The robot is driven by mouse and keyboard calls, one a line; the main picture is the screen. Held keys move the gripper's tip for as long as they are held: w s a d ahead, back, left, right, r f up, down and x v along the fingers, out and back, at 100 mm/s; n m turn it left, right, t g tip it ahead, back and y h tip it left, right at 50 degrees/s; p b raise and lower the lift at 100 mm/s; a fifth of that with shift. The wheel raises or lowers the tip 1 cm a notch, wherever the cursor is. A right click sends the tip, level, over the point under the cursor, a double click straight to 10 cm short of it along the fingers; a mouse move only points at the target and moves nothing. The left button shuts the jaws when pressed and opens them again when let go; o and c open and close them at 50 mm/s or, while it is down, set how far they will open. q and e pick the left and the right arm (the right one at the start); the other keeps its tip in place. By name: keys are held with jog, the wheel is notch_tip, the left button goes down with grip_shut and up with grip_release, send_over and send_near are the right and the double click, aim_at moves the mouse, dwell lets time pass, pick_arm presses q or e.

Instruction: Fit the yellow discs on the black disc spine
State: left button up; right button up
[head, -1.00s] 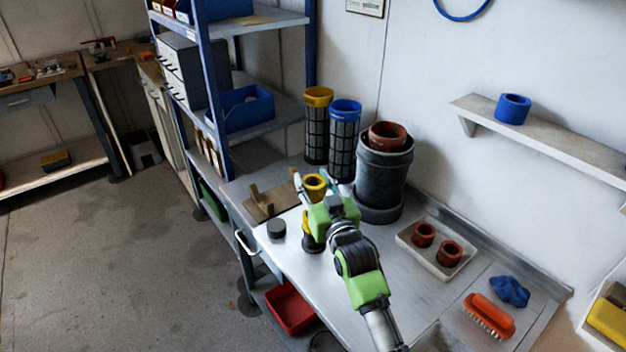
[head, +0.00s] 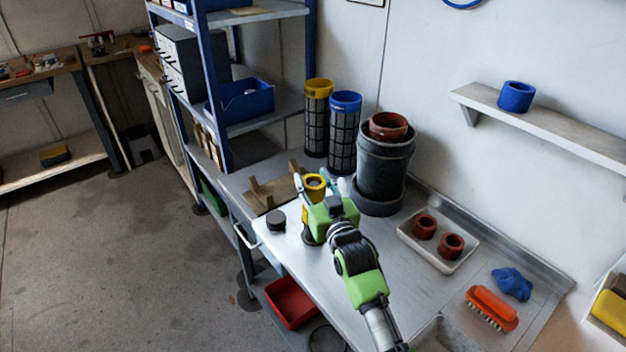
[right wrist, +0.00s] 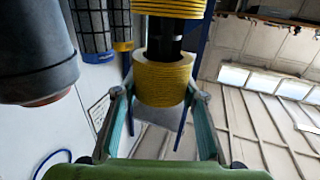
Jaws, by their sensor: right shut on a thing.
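My right gripper (head: 320,187) is shut on a ribbed yellow disc (right wrist: 163,80), which shows as a ring with a dark centre in the head view (head: 314,183). The fingers press it from both sides. The black disc spine (right wrist: 164,46) shows in the right wrist view between this disc and another yellow disc (right wrist: 170,8) lower on the spine; that view is upside down. A black gap parts the two discs. The held disc is in line with the spine; how far it sits around it I cannot tell. My left gripper is not in view.
A dark bucket (head: 383,170) stands just right of the gripper. Tall yellow-topped (head: 317,120) and blue-topped (head: 344,135) mesh cylinders stand behind. A wooden stand (head: 268,196) and a black puck (head: 276,220) are to the left. A white tray (head: 438,262) holds two red rings.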

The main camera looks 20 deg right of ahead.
aim_at(316, 198)
jog(key=shift+f+b, duration=1)
jog(key=shift+f, duration=0.75)
jog(key=o, duration=1.2)
jog(key=s, duration=1.2)
jog(key=shift+d, duration=0.15)
jog(key=shift+f, duration=0.1)
